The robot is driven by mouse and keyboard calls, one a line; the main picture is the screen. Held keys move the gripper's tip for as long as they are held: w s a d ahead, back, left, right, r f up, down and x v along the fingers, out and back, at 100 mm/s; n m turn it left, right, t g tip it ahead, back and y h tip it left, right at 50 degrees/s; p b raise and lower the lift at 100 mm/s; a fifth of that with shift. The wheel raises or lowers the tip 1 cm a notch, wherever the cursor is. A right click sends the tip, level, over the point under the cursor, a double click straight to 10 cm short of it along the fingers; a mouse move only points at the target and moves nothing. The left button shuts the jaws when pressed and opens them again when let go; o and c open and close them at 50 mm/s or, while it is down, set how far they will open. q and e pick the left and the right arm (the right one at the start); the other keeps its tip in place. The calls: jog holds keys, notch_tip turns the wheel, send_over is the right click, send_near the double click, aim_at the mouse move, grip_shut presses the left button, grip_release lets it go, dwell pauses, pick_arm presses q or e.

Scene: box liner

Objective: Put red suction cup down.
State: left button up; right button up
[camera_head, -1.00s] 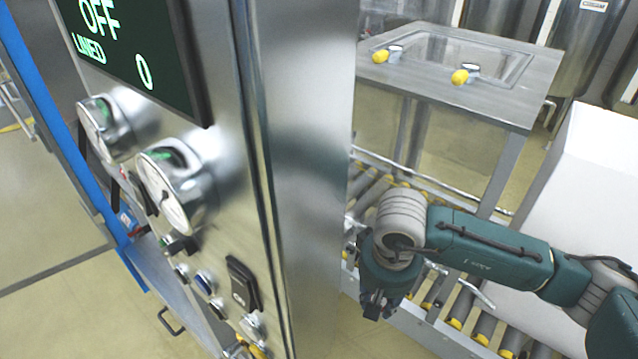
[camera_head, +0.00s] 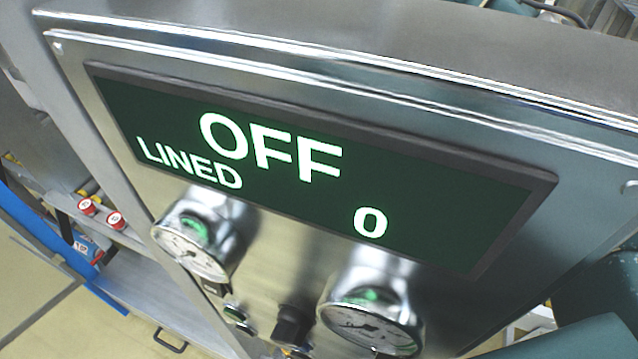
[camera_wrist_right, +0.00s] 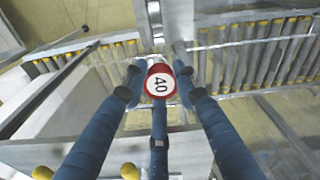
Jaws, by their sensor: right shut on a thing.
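The red suction cup (camera_wrist_right: 160,81), a red round piece with a white face marked "40", is between the fingers of my right gripper (camera_wrist_right: 158,74) in the right wrist view. The gripper is shut on it, above a metal frame and rollers. In the head view, two similar red-rimmed cups with white tops, one (camera_head: 86,206) and another (camera_head: 115,220), stand on a grey shelf at the left. The right gripper's fingers do not show in the head view; only my teal arm parts show at the lower right. My left gripper is in neither current view.
A steel control panel (camera_head: 480,140) fills most of the head view. Its screen (camera_head: 290,195) reads OFF, LINED, 0, with gauges below. The right wrist view shows roller conveyors (camera_wrist_right: 270,55), a pale flat surface (camera_wrist_right: 80,105) and yellow knobs (camera_wrist_right: 130,171) at the bottom.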

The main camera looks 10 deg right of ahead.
notch_tip(320, 180, down, 19)
jog(key=p, duration=0.3)
jog(key=shift+d+f, duration=0.15)
jog(key=shift+f, duration=0.2)
jog(key=shift+f, duration=0.3)
jog(key=o, duration=1.1)
jog(key=shift+r, duration=0.1)
